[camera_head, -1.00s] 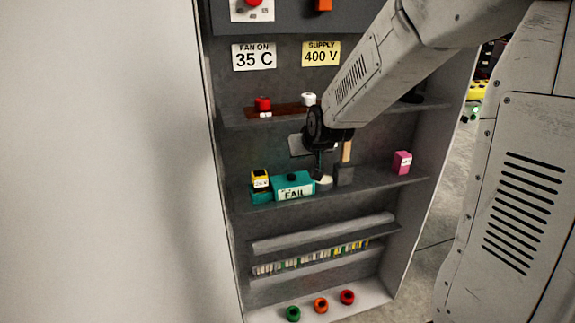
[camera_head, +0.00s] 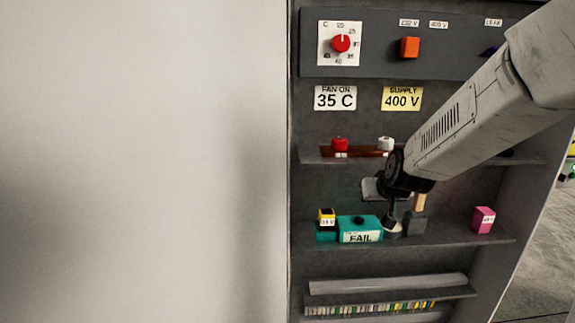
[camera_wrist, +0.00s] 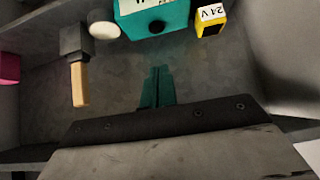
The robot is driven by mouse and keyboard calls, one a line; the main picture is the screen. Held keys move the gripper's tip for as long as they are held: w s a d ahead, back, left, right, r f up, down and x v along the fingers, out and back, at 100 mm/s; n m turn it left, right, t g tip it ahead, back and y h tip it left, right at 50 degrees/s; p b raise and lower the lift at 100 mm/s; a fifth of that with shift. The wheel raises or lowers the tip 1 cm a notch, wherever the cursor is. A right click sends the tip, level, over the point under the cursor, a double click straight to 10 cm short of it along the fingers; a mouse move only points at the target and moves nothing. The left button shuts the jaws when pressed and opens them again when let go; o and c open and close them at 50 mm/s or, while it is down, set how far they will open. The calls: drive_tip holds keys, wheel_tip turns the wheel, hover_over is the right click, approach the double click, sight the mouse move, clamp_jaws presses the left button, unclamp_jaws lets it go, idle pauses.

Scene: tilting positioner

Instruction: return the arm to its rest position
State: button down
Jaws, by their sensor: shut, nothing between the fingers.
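My arm reaches in from the upper right of the head view, in front of an open cabinet. Its wrist is over the middle shelf. My gripper (camera_wrist: 158,74) shows in the wrist view as two teal fingers, shut together with nothing between them. In that view they point toward the teal box marked FAIL (camera_wrist: 158,20), apart from it. In the head view the fingers are small and dark below the wrist, hard to make out.
The shelf (camera_head: 465,238) holds the teal FAIL box (camera_head: 360,228), a yellow-black 24 V block (camera_head: 326,218), a wooden-handled tool (camera_head: 416,217), a cream-topped round piece (camera_head: 393,228) and a pink box (camera_head: 484,219). Above are a red-knobbed dial (camera_head: 341,43) and an orange switch (camera_head: 410,47).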

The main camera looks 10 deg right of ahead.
drive_tip(key=s+a+r+g, duration=0.2)
drive_tip(key=s, duration=0.9)
drive_tip(key=s+a+r+n+g, duration=0.1)
drive_tip(key=s+a+r+g, duration=0.1)
drive_tip(key=s, duration=1)
drive_tip(key=s+a+r+g+y, duration=0.1)
drive_tip(key=s+a+r+g, duration=0.1)
drive_tip(key=s, duration=1)
drive_tip(key=shift+g, duration=0.8)
